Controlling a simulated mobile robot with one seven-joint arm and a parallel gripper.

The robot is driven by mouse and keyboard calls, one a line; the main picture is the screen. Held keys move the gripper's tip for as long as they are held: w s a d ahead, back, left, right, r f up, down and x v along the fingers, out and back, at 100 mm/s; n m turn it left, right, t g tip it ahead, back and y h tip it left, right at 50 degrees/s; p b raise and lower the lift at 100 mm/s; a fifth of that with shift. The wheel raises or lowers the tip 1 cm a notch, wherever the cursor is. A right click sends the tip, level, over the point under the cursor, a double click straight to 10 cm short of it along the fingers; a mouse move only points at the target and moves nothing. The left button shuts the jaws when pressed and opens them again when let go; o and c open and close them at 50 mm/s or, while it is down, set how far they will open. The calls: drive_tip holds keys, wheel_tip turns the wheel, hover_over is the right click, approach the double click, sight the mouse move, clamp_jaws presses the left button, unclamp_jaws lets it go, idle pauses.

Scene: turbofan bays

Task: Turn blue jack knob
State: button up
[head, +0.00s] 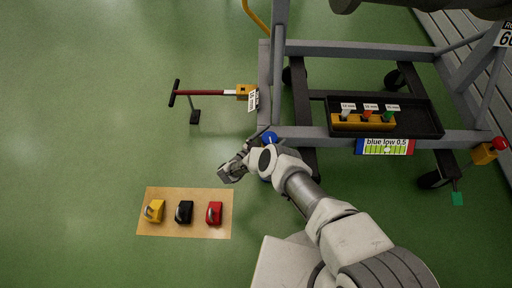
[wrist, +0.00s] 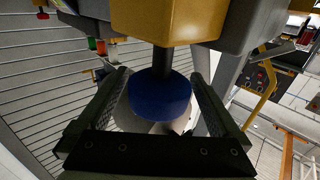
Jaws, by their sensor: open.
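The blue jack knob (wrist: 160,98) is a rounded blue disc under a dark stem and a yellow block (wrist: 170,20). In the head view the knob (head: 270,138) shows at the stand's left front corner, partly covered by my arm. My gripper (wrist: 160,80) is open, with one finger on each side of the knob. I see a gap on each side, and no clear contact. In the head view my gripper (head: 254,145) is at the knob, its fingers hard to make out. A label (head: 385,146) on the stand's front beam reads "blue low 0.5" above a green scale.
The grey engine stand (head: 340,49) holds a black tray (head: 425,124) with several coloured pieces. A red-handled T-bar (head: 205,93) sticks out left from a yellow block. A tan mat (head: 168,228) with yellow, black and red items lies below left. Green floor is free at left.

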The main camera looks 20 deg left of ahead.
drive_tip(key=v, duration=1.6)
drive_tip(key=shift+s+a, duration=0.1)
drive_tip(key=shift+a, duration=0.05)
